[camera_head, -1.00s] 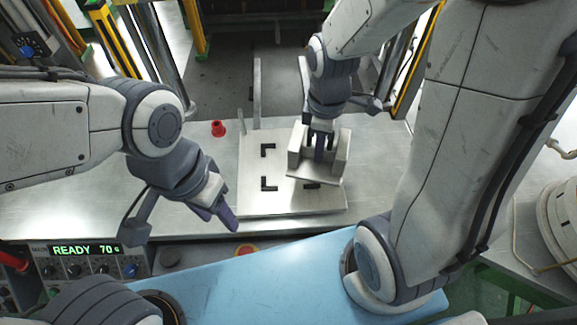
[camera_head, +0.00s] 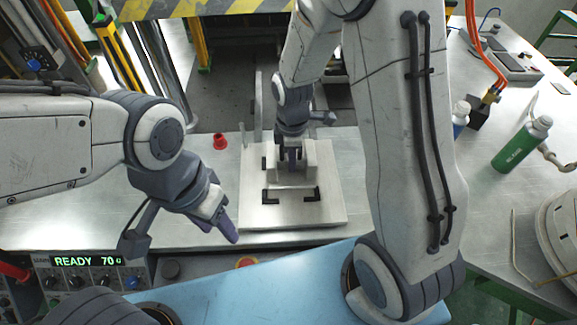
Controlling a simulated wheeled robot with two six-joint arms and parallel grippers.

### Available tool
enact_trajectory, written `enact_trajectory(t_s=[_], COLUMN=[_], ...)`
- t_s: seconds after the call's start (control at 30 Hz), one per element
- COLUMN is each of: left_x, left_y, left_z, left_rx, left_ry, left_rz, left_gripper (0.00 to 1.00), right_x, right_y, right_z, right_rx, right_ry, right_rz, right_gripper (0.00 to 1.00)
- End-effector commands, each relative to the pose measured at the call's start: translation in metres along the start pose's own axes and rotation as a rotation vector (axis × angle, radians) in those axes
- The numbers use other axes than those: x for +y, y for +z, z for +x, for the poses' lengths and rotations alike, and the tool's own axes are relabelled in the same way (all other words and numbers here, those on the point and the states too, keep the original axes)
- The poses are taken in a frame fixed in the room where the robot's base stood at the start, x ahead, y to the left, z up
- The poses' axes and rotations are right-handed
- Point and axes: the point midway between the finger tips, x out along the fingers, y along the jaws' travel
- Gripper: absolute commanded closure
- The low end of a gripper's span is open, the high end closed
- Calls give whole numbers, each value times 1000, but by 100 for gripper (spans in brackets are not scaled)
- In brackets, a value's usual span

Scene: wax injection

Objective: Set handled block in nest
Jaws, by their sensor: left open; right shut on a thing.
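The handled block (camera_head: 311,165), a pale grey block with upright side walls, is over the nest on the metal plate (camera_head: 290,219). The nest is marked by black corner brackets (camera_head: 270,196); they show at the block's left and front corners. The block looks level and lined up between them, but I cannot tell whether it rests on the plate or hangs just above. My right gripper (camera_head: 291,160) reaches down from behind and is shut on the block's handle, which its fingers mostly hide. My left gripper (camera_head: 222,222) is open and empty, left of the plate's front corner.
A red cup-like piece (camera_head: 220,141) stands left of the plate. An upright metal bar (camera_head: 258,105) rises at its back left. A yellow-black striped beam (camera_head: 180,8) crosses the top. A green bottle (camera_head: 523,145) is on the right table.

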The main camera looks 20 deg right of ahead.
Motion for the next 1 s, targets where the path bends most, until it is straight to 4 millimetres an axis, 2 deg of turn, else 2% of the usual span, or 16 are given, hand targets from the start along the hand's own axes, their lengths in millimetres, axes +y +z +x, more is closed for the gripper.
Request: enact_trajectory(t_s=[0.2,0.5,0.97,1.0], left_x=[0,1,0,1], left_y=[0,-1,0,0], left_z=[-4,-11,-7,-8], left_rx=[0,0,0,0], left_ry=[0,0,0,0], left_rz=[0,-1,-1,-1], left_gripper=[50,50,50,50], right_x=[8,7,8,7], right_y=[-6,-5,-5,-5], right_z=[8,42,49,49], right_rx=[1,0,1,0], right_ry=[1,0,3,0], right_rz=[-1,-1,0,0], right_gripper=[100,100,100,70])
